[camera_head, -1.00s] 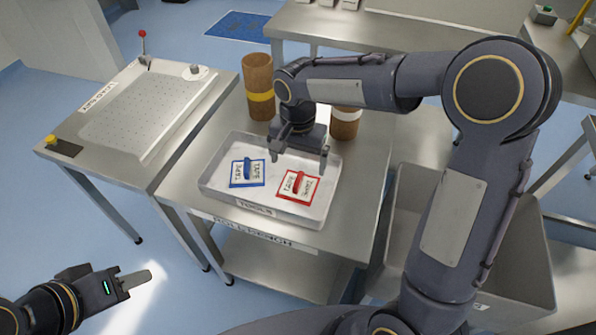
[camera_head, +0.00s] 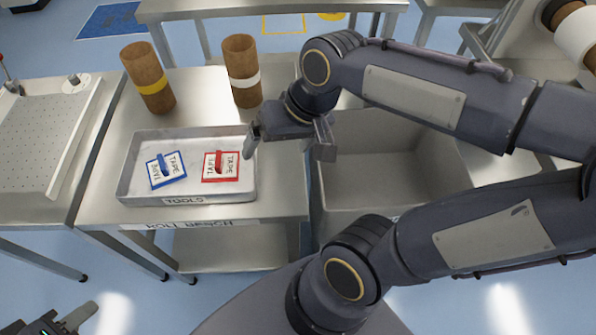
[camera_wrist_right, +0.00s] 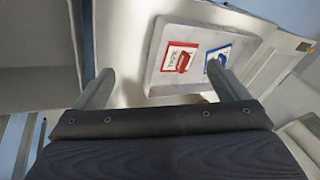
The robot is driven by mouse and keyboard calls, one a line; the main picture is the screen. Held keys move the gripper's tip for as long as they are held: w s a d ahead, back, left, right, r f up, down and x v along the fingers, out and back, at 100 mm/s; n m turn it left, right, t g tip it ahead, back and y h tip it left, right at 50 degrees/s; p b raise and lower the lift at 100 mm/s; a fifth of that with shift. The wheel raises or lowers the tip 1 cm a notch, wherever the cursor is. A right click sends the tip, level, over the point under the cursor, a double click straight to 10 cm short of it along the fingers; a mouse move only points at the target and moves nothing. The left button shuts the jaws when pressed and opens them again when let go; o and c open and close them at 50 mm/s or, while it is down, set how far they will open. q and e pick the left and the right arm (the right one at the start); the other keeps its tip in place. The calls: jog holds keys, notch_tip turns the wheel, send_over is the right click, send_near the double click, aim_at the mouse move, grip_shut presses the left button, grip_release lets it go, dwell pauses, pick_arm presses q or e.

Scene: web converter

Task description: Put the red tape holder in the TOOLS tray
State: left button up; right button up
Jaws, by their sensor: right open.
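The red tape holder (camera_head: 228,168) lies flat in the right part of the TOOLS tray (camera_head: 150,200), on the bench. A blue tape holder (camera_head: 176,166) lies to its left in the same tray. Both show in the right wrist view, the red one (camera_wrist_right: 180,56) left of the blue one (camera_wrist_right: 217,62). My right gripper (camera_head: 288,143) is open and empty, above and to the right of the tray, near the bench's right edge. Its two fingers also show in the right wrist view (camera_wrist_right: 160,78). My left gripper (camera_head: 78,317) is partly in view at bottom left, far from the tray; its opening is unclear.
Two brown rolls, one with a yellow band (camera_head: 148,78) and one with a white band (camera_head: 242,72), stand behind the tray. A large grey bin (camera_head: 390,165) stands right of the bench. A perforated panel table (camera_head: 35,140) stands at left.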

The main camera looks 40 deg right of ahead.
jog(key=s+f+n+t, duration=0.1)
jog(key=s+f+t, duration=0.1)
jog(key=s, duration=0.4)
jog(key=shift+a+f+n+y, duration=0.2)
jog(key=shift+a+n+y, duration=0.1)
jog(key=shift+y, duration=0.1)
jog(key=shift+s, duration=0.1)
jog(key=shift+r+p, duration=0.85)
jog(key=shift+r, duration=0.05)
